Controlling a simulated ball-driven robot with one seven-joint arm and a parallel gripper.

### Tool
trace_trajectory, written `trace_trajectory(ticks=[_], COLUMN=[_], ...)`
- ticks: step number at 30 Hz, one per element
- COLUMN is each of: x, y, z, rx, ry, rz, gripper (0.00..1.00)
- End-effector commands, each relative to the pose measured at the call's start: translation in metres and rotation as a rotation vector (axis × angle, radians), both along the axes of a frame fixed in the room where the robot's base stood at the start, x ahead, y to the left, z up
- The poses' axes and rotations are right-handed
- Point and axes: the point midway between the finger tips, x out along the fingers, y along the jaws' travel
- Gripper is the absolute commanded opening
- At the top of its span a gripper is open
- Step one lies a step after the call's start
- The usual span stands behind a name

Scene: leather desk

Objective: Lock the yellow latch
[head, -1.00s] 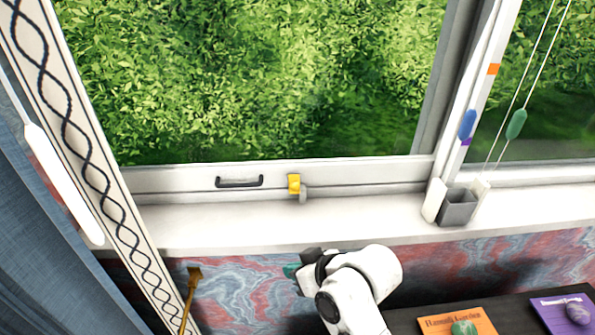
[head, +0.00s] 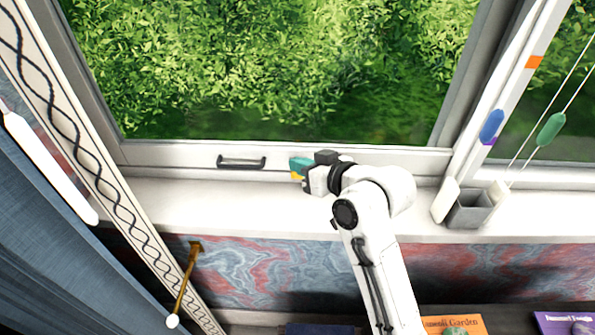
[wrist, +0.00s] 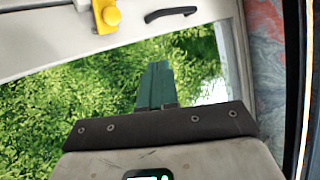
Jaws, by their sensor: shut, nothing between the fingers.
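The yellow latch (head: 297,177) is on the window's bottom rail, and in the head view only a small part shows below my fingers. In the wrist view the latch (wrist: 107,15) shows at the top edge, on the white frame, with a rounded knob; its top is cut off. My gripper (head: 299,165) is at the rail, its teal fingers overlapping the latch in the head view. In the wrist view the fingers (wrist: 154,85) are shut together and empty, with a visible gap to the latch. I cannot tell whether they touch the latch's hidden side.
A dark handle (head: 242,162) is on the rail left of the latch. A grey cup (head: 469,209) stands on the white sill (head: 200,208) at the right. A blue curtain (head: 50,230) hangs at the left. An orange book (head: 452,325) lies at the bottom right.

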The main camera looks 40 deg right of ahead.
Motion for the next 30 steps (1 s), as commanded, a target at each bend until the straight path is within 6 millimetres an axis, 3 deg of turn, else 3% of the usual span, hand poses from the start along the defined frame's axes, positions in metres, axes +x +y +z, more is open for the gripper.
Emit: trace_trajectory(ticks=[5,18,30], x=[0.003,0.027,0.04], y=[-0.003,-0.026,-0.037], z=[-0.008,-0.053,-0.071], rx=[0.0,-0.001,0.0], ry=[0.001,0.0,0.003], rz=[-0.001,-0.002,0.0], gripper=[0.0,0.0,0.0])
